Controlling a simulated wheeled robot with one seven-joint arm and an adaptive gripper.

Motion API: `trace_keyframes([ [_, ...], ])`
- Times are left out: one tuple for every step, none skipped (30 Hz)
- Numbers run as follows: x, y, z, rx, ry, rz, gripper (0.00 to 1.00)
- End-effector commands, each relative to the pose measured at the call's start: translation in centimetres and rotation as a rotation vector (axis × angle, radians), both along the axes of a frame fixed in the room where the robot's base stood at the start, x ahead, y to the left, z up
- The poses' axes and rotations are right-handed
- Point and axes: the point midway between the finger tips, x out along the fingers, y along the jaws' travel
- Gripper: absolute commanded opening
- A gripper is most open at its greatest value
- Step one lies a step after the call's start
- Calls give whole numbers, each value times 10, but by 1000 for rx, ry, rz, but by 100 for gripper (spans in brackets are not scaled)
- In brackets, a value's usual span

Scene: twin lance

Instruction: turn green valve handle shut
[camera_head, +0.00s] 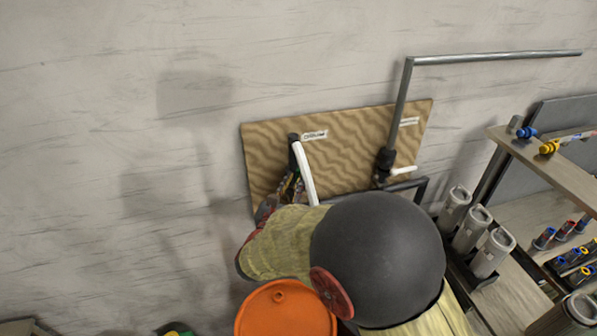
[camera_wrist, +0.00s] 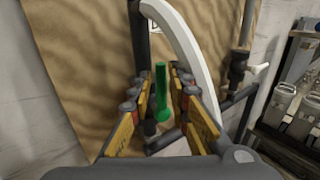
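The green valve handle (camera_wrist: 162,92) stands upright between the two fingers of my gripper (camera_wrist: 159,82) in the wrist view. The fingers are spread, with a gap visible on each side of the handle. A dark fitting sits at the handle's lower end, partly hidden by the fingers. In the head view my gripper (camera_head: 291,187) is at the left part of the wooden board (camera_head: 350,140), mostly covered by my arm. I cannot make out the green handle there.
A white curved pipe (camera_head: 306,172) passes close right of my gripper. A grey pipe (camera_head: 400,100) with a second, white handle (camera_head: 404,170) is further right. A shelf (camera_head: 565,165) and grey canisters (camera_head: 472,228) stand at right. An orange drum (camera_head: 285,312) is below.

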Motion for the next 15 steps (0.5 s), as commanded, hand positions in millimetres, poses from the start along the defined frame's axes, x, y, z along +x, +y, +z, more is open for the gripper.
trace_keyframes([
  [8,-4,0,0,0,-3,18],
  [12,-6,0,-1,0,-3,18],
  [17,-7,1,0,1,-3,18],
  [20,-7,0,0,1,-2,18],
  [23,-8,0,1,1,-2,18],
  [26,-10,0,1,1,-2,18],
  [28,-10,0,1,1,-2,18],
  [30,-11,0,1,1,-2,18],
  [32,-11,1,1,0,-1,18],
  [33,-11,1,1,0,-1,18],
  [33,-12,1,1,0,-1,18],
  [34,-12,0,1,0,-1,18],
  [34,-11,0,1,0,-1,18],
  [34,-11,0,1,0,-1,18],
  [34,-11,0,1,0,-1,18],
])
